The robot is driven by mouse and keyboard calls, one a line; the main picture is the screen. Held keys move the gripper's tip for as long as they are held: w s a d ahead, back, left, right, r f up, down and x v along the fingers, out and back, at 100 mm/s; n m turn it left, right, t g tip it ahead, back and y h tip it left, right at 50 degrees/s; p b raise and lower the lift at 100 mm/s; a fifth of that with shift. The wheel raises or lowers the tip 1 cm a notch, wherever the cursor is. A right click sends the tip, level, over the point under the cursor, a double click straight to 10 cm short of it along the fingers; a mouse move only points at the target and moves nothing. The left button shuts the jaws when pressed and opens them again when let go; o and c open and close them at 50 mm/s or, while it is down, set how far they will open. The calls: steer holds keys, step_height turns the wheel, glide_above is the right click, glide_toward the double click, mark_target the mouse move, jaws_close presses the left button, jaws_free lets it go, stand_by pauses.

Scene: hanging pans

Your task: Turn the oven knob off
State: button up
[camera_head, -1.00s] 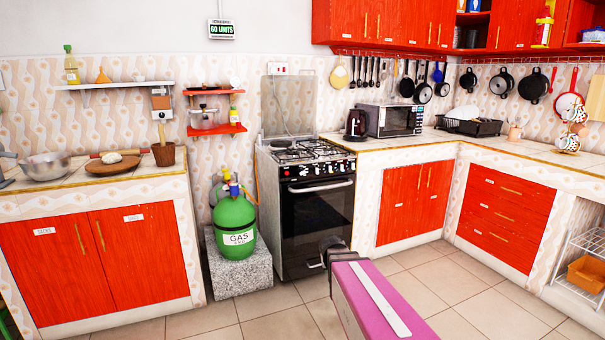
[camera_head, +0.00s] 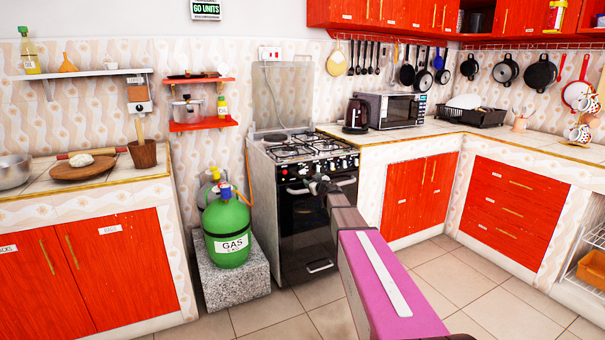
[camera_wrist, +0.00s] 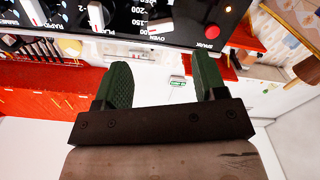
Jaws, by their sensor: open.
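The black stove with its oven (camera_head: 306,235) stands at the back centre in the head view. Its control panel (camera_head: 335,163) runs along the top front edge. In the wrist view the panel (camera_wrist: 130,30) crosses the top, upside down. The white-marked oven knob (camera_wrist: 164,16) is by the "OVEN" label, beside the red spark button (camera_wrist: 211,31). My gripper (camera_wrist: 163,74) is open, with its two green fingers apart and nothing between them. In the head view my gripper (camera_head: 322,185) is in front of the stove, just below the panel. I see no clear contact with the knob.
A green gas cylinder (camera_head: 228,230) stands on a granite block (camera_head: 230,280) left of the stove. Red cabinets (camera_head: 419,190) and a counter adjoin it on the right. A kettle (camera_head: 356,115) and microwave (camera_head: 395,109) sit on that counter. The tiled floor in front is clear.

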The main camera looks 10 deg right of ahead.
mark_target(302, 171)
steer(key=x, duration=1)
steer(key=shift+w+f, duration=0.1)
steer(key=shift+w, duration=0.05)
steer(key=c, duration=0.9)
